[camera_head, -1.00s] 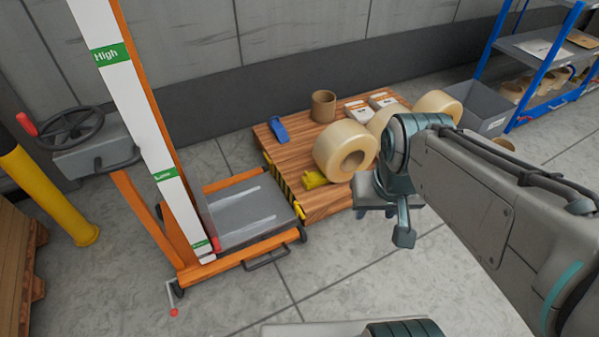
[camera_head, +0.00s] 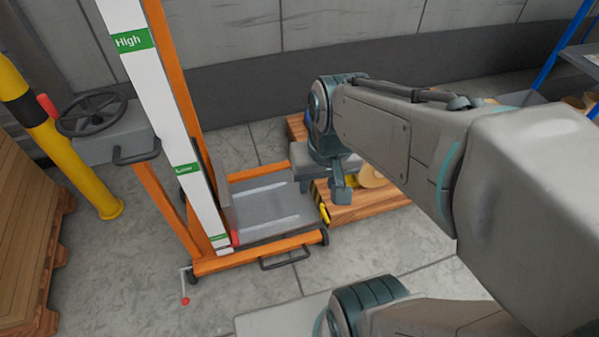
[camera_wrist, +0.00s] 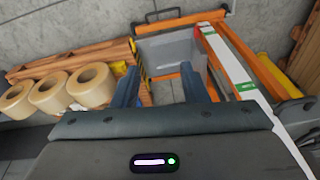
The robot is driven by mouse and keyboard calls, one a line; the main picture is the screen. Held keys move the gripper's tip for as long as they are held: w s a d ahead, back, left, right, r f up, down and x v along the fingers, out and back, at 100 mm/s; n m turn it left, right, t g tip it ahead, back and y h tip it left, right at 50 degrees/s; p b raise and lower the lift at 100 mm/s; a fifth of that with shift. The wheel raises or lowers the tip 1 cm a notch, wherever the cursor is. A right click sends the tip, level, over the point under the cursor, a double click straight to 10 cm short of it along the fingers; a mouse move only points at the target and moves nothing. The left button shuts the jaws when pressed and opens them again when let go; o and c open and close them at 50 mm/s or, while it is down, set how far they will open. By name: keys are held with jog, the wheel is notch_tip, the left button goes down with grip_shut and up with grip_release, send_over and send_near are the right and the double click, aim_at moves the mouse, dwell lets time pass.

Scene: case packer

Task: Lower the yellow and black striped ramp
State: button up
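The yellow and black striped ramp (camera_head: 323,211) stands raised at the right edge of the lift's grey platform (camera_head: 262,207), beside the wooden pallet (camera_head: 372,207). My arm hides most of it in the head view. Its stripes also show in the wrist view (camera_wrist: 145,76), between my fingers and close to the left one. My gripper (camera_wrist: 159,84) is open and empty, with two blue fingers wide apart. It is above the pallet and platform edge; I cannot tell whether it touches the ramp.
The orange lift mast carries a white scale with green labels (camera_head: 186,169). A handwheel (camera_head: 91,113) is at its left. Large tape rolls (camera_wrist: 92,84) lie on the pallet. A yellow post (camera_head: 88,190) and stacked boards (camera_head: 27,225) stand at far left. Floor in front is clear.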

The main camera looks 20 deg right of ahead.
jog(key=w+d+f+m+y+b, duration=0.1)
jog(key=w+f+m+y+b, duration=0.4)
jog(key=f, duration=0.8)
jog(key=w+f+m+t+y+b, duration=0.1)
jog(key=w+f+m+y+b, duration=0.45)
jog(key=f, duration=0.65)
jog(key=w+d+f+m+y+b, duration=0.1)
jog(key=w+f+m+y+b, duration=0.2)
jog(key=w+f+m+b, duration=0.7)
jog(key=w+d+f+m+t+h+b, duration=0.15)
jog(key=d+f+m+t, duration=0.3)
jog(key=f, duration=0.55)
jog(key=d+f+m+t+b, duration=0.3)
jog(key=d+f+m+t, duration=0.15)
jog(key=f, duration=0.65)
jog(key=m+t+h+b, duration=0.6)
jog(key=m+h+b, duration=0.4)
jog(key=m+h, duration=0.25)
send_near(326, 220)
jog(key=shift+y, duration=0.35)
jog(key=w, duration=0.7)
jog(key=w+f, duration=0.1)
jog(key=w, duration=0.2)
jog(key=shift+w+d, duration=0.3)
jog(key=shift+w, duration=0.05)
jog(key=shift+w+r, duration=0.15)
jog(key=shift+w, duration=0.3)
grip_shut()
